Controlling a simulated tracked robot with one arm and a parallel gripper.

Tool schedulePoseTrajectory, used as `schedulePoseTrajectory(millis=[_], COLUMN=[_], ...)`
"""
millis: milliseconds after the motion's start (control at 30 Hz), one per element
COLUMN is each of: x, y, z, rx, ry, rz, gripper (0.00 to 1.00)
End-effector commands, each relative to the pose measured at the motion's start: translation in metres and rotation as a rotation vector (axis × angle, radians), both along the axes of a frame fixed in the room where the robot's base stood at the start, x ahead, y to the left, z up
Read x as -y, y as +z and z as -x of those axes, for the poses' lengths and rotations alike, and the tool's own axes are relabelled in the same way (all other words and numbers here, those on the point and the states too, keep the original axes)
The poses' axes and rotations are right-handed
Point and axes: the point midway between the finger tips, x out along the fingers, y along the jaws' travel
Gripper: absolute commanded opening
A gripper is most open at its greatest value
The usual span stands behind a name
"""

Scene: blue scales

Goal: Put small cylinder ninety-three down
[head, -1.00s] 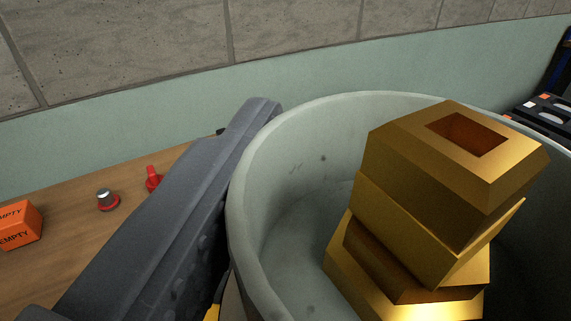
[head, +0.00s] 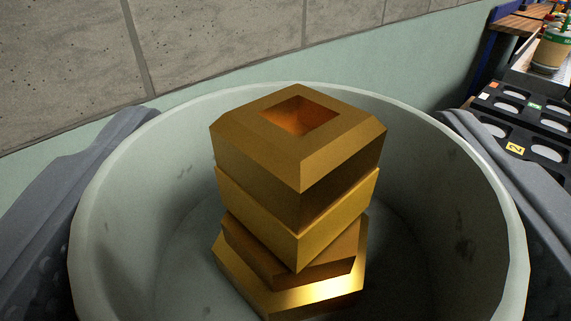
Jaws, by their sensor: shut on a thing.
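A pale grey-green open cylinder (head: 130,200), likely small cylinder ninety-three, fills the lower part of the head view. No number shows on it. A stack of gold blocks (head: 285,200) stands inside it, with a square hollow in the top block. My gripper (head: 298,113) has one dark grey finger on each side of the cylinder and is shut on it. The outer wall and the underside of the cylinder are hidden, so I cannot tell what is under it.
A black rack (head: 545,130) with pale round slots and small labels lies at the right. A cup with a green lid band (head: 553,48) stands beyond it near a wooden surface (head: 515,20). A tiled wall (head: 220,40) closes off the back.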

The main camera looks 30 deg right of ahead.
Motion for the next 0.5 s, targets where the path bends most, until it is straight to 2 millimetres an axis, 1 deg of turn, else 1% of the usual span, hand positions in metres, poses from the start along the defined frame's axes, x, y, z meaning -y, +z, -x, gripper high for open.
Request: schedulePoseTrajectory(millis=[33, 200, 333, 500], x=[0.005, 0.014, 0.017, 0.019], y=[-0.001, -0.002, -0.003, -0.003], z=[-0.009, -0.034, -0.045, -0.051], rx=[0.003, 0.005, 0.004, 0.003], ry=[-0.004, -0.005, -0.003, -0.002], rz=[0.002, 0.002, 0.000, 0.001], gripper=[0.04, 0.04, 0.04, 0.04])
